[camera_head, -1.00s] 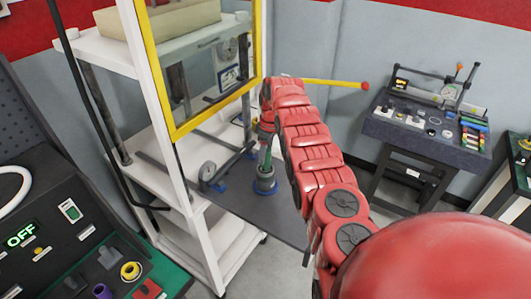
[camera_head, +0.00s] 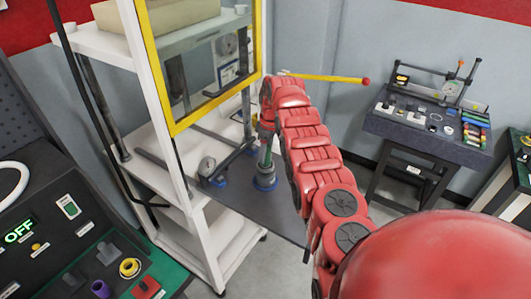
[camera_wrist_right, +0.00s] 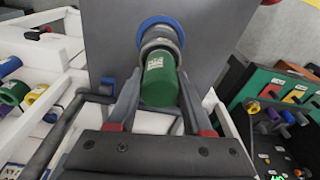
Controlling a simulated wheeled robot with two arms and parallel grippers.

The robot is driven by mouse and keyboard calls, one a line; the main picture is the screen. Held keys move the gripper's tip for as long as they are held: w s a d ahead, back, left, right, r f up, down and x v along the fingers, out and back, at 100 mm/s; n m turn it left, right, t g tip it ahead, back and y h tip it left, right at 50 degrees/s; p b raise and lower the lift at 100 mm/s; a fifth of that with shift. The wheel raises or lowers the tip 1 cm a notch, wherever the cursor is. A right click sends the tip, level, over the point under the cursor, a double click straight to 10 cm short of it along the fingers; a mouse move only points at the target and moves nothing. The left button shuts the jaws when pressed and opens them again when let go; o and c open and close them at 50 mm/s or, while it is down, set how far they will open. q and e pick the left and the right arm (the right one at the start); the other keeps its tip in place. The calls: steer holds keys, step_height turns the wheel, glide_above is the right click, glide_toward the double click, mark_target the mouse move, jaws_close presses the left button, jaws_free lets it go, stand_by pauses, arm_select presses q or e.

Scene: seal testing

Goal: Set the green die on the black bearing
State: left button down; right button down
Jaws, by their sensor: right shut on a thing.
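The green die (camera_wrist_right: 160,82) is a green cylinder with a white label. My right gripper (camera_wrist_right: 160,98) is shut on it, a finger on each side. The die also shows as a small green strip in the head view (camera_head: 265,156), below my right gripper (camera_head: 266,138). Beyond the die, in line with it, is a dark grey ring-shaped part (camera_wrist_right: 160,40), which looks like the black bearing, on a blue round base (camera_wrist_right: 160,22). The blue base also shows in the head view (camera_head: 265,183). I cannot tell whether die and bearing touch. My left gripper is not in view.
The blue base stands on a dark plate (camera_head: 270,215) by a white shelf frame (camera_head: 200,220) with a yellow-edged window (camera_head: 205,65). A dark bench (camera_head: 425,135) with tools is at the back right.

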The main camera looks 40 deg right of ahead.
steer(key=shift+f+b, duration=0.2)
steer(key=shift+b, duration=0.2)
stand_by(0.3)
steer(key=c, duration=0.6)
jaws_free()
steer(key=shift+c, duration=0.2)
steer(key=o, duration=0.6)
steer(key=shift+c, duration=0.2)
